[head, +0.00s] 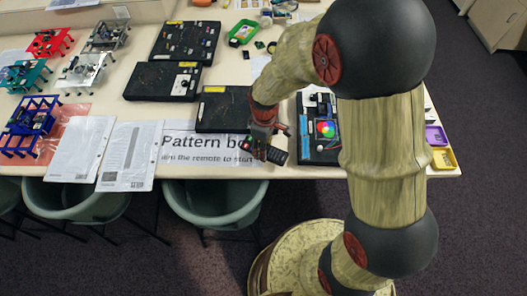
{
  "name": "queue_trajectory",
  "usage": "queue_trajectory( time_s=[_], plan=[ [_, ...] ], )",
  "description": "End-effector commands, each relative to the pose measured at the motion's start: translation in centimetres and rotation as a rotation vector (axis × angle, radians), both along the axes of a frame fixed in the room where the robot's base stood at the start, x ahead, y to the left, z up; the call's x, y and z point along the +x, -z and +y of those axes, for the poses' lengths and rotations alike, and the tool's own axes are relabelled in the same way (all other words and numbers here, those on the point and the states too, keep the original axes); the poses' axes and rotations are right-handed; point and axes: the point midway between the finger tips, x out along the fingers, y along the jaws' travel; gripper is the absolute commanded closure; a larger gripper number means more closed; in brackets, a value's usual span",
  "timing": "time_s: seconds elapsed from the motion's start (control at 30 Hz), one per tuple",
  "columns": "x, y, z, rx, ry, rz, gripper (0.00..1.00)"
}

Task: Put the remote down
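A dark remote (276,156) with small buttons is at the fingertips of my gripper (263,143), near the front edge of the table. My gripper points down and looks shut on the remote, with the remote's right end sticking out. The arm and fingers hide part of the grip. I cannot tell whether the remote touches the table or is just above it. Below it lies a white sign (205,142) reading "Pattern bo…" and a line about the remote and start.
The pale table (140,108) holds black project boards (185,45), a board with a colour wheel (320,145) right of my gripper, and small coloured frames (30,122) at left. Yellow (443,160) and purple trays (436,135) sit at right. Green chairs (215,205) stand at the front.

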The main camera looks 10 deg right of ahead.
Motion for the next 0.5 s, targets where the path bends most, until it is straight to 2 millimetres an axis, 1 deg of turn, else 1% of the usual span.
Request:
queue_trajectory(
  time_s=[0.13,0.33,0.4,0.5],
  plan=[
    [0.6,0.8,0.2,0.000,0.000,0.001,0.86],
    [0.5,3.5,0.2,0.000,0.000,0.001,0.86],
    [0.6,3.8,0.2,0.000,0.000,0.000,0.86],
    [0.6,3.7,0.2,0.001,0.000,-0.001,0.86]
  ],
)
